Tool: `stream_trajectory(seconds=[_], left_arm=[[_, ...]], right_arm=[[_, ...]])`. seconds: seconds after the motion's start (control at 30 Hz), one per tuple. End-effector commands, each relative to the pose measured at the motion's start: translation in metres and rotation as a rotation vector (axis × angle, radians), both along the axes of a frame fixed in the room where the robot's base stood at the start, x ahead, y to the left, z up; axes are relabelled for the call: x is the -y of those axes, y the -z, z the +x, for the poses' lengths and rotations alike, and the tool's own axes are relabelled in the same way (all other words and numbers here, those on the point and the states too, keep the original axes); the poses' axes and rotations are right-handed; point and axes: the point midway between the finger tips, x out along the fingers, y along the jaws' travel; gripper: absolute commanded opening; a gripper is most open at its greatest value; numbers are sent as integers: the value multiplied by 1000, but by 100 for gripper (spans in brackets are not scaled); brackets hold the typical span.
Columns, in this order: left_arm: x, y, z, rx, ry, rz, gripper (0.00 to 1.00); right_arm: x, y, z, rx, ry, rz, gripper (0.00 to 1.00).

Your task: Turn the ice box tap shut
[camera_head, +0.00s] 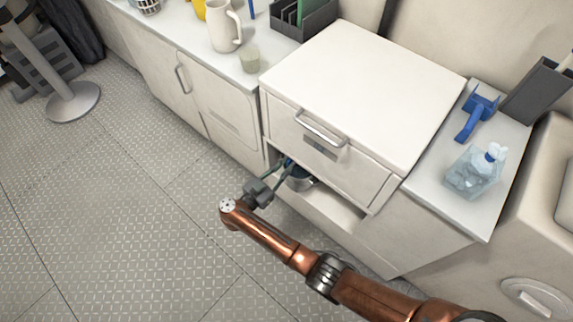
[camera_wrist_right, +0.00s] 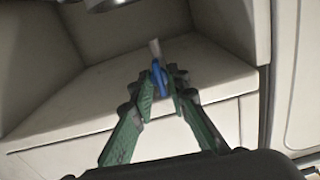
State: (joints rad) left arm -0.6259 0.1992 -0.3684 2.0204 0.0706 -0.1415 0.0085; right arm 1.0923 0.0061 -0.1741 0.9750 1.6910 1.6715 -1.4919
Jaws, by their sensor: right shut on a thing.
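The white ice box (camera_head: 361,95) stands on the counter unit, with a handle on its front. A recess opens below its front. The tap shows as a blue handle (camera_wrist_right: 160,78) with a pale spout or stem (camera_wrist_right: 155,47) beyond it in the right wrist view. My right gripper (camera_head: 280,167) reaches into the recess from the front; in the right wrist view its green fingers (camera_wrist_right: 161,88) are closed on the blue tap handle. In the head view the tap is mostly hidden by the gripper and the box front. My left gripper is not in view.
A round metal pot (camera_head: 299,183) sits in the recess beside my gripper. A blue scoop (camera_head: 477,112) and a bag of ice (camera_head: 474,170) lie on the right counter. A white jug (camera_head: 224,27) and a pale cup (camera_head: 249,59) stand on the left counter.

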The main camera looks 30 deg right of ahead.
Motion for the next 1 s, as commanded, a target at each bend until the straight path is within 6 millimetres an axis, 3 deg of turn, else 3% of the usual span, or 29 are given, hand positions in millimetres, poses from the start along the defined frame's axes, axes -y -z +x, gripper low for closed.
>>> stream_trajectory(seconds=[0.4, 0.8, 0.83, 1.0], left_arm=[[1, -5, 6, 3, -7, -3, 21], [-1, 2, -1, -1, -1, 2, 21], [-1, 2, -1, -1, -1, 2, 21], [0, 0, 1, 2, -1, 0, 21]], right_arm=[[-1, 2, -1, 288, -2, 107, 0], [0, 0, -1, 326, -2, 118, 0], [0, 1, -1, 326, -2, 118, 17], [0, 1, -1, 326, -2, 118, 29]])
